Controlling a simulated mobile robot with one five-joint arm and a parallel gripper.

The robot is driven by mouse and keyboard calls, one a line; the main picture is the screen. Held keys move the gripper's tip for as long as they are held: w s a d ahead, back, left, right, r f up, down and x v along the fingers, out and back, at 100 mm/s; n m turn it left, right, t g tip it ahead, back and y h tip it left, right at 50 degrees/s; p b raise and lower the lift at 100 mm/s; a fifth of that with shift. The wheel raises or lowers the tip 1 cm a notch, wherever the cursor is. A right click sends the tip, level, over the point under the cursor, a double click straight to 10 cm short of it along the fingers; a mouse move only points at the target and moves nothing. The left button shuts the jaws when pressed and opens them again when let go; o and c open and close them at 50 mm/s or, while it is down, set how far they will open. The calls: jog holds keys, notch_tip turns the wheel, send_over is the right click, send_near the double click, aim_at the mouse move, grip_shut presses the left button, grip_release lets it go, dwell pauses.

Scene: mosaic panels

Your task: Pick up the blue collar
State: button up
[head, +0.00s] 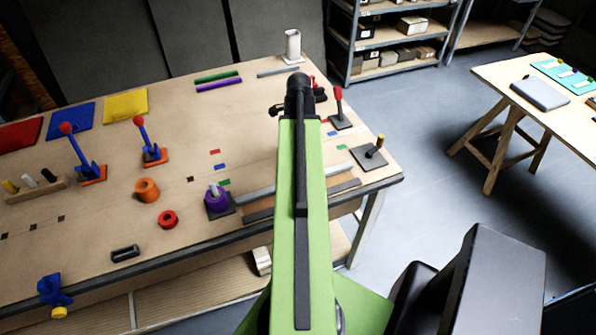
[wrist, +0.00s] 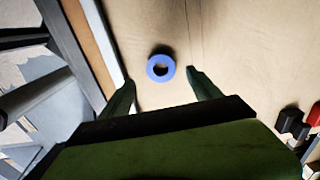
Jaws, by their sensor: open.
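The blue collar (wrist: 154,68) lies flat on the wooden tabletop in the wrist view, a ring with a dark hole. My gripper (wrist: 159,78) is open, with one finger on either side of the collar in the picture. The collar sits between the fingertips or slightly beyond them. I see no contact, and the height of the fingers above the table is hard to judge. In the head view I cannot make out the blue collar; my green arm covers part of the table, and the fingertips are hidden too.
The workbench (head: 110,215) holds a red collar (head: 168,219), an orange collar (head: 147,190) and a purple collar (head: 216,203) around a post. Red-knobbed levers (head: 150,150) stand at the left and back. In the wrist view, dark and red objects (wrist: 292,124) lie at lower right.

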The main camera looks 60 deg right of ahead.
notch_tip(320, 180, down, 6)
jog(key=b, duration=0.5)
jog(key=shift+d+f, duration=0.1)
jog(key=shift+f, duration=0.15)
jog(key=shift+r, duration=0.15)
grip_shut()
